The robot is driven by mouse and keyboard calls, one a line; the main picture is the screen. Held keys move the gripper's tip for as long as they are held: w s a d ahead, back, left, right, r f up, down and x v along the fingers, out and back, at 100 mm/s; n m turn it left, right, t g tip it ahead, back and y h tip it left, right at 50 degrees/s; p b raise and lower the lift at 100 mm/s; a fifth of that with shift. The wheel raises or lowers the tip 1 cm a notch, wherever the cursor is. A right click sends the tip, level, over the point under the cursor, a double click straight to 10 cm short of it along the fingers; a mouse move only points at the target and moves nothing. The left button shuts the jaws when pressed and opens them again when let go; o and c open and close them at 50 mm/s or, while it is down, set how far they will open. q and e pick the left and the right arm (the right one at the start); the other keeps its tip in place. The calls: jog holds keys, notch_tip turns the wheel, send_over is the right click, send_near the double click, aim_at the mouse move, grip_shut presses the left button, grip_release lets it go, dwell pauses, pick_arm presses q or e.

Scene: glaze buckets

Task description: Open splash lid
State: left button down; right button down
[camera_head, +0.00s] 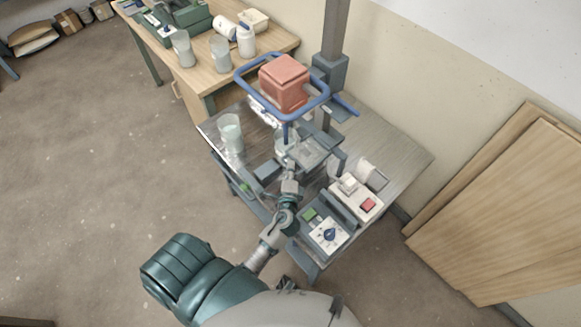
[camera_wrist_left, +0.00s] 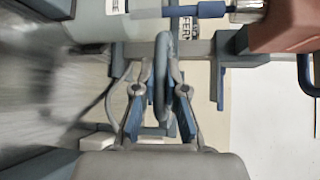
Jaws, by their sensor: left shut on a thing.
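The mixer has a red block (camera_head: 284,84) ringed by a blue frame (camera_head: 322,107); part of the red block shows at the upper right of the left wrist view (camera_wrist_left: 285,24). A pale container (camera_head: 286,146) stands below it, partly hidden by my gripper. My left gripper (camera_head: 290,168) reaches in from the front beside this container. In the left wrist view, my left gripper (camera_wrist_left: 160,88) is shut on a grey upright loop handle (camera_wrist_left: 165,50). I cannot tell the splash lid's outline or how far it is tilted. My right gripper is not in view.
A clear beaker (camera_head: 230,133) stands left on the metal table. A control box with a blue knob (camera_head: 329,234) and a white box with a red button (camera_head: 367,205) lie right of my arm. A mixer post (camera_head: 335,50) rises behind. The table's right end is clear.

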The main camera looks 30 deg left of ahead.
pick_arm(q)
jog(key=c, duration=1.2)
grip_release()
jog(key=shift+s+a+f, duration=0.15)
jog(key=shift+a+f, duration=0.05)
jog(key=shift+a, duration=0.05)
jog(key=shift+s+d+r, duration=0.1)
jog(key=shift+s+d, duration=0.15)
jog(key=shift+d, duration=0.15)
jog(key=v, duration=1.1)
jog(key=shift+s, duration=0.2)
jog(key=shift+a, duration=0.1)
